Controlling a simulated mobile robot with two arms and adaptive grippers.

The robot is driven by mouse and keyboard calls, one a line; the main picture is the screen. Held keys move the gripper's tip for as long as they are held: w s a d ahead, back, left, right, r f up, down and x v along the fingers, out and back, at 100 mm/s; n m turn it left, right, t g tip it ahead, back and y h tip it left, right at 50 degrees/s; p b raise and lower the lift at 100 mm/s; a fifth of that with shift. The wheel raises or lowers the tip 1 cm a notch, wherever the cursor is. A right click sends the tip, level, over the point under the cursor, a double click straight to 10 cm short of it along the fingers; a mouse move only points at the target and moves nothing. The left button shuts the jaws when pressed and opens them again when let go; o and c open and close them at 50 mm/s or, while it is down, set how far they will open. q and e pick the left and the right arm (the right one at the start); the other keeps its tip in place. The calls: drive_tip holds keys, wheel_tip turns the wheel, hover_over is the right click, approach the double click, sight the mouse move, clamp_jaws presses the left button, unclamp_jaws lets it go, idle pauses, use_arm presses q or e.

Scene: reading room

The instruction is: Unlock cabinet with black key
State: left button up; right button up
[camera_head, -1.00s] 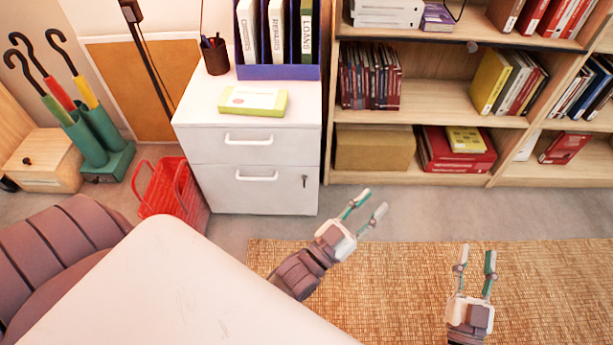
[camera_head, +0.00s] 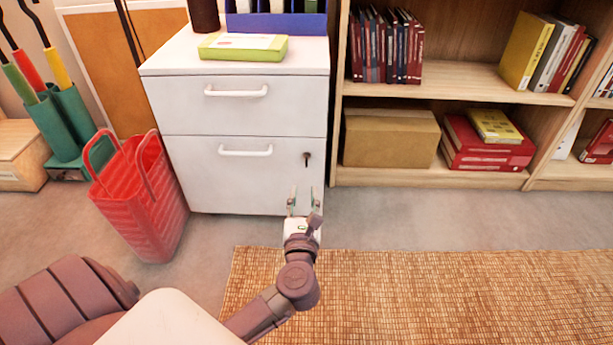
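The white cabinet (camera_head: 236,185) stands at centre left with two drawers, each with a white handle. The black key (camera_head: 307,159) sits in the lock at the right of the lower drawer front. My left gripper (camera_head: 304,194) is just below the key in the picture, with its fingers pointing up towards the cabinet's lower right part. The fingers are apart with nothing visible between them, and they do not hold the key. Whether the fingertips touch the cabinet front cannot be told. My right gripper is out of view.
A red basket (camera_head: 141,195) stands left of the cabinet, beside a green umbrella stand (camera_head: 64,128). A bookshelf (camera_head: 430,177) stands to the right. A woven rug (camera_head: 430,295) covers the floor in front. A green-and-white box (camera_head: 243,47) lies on the cabinet.

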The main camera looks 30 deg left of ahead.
sight(306, 166)
use_arm(q)
drive_tip(key=shift+n, duration=0.4)
drive_tip(key=b+x, duration=0.2)
drive_tip(key=x, duration=0.2)
drive_tip(key=f+b+x, duration=0.1)
drive_tip(key=b+x, duration=0.1)
drive_tip(key=x, duration=0.2)
drive_tip(key=f+b+x, duration=0.1)
drive_tip(key=b+x, duration=0.1)
drive_tip(key=x, duration=0.3)
drive_tip(key=shift+w+f, duration=0.1)
drive_tip(key=shift+w, duration=0.05)
drive_tip(key=shift+w+a+b, duration=0.2)
drive_tip(key=shift+w+b, duration=0.15)
drive_tip(key=shift+w, duration=0.05)
clamp_jaws()
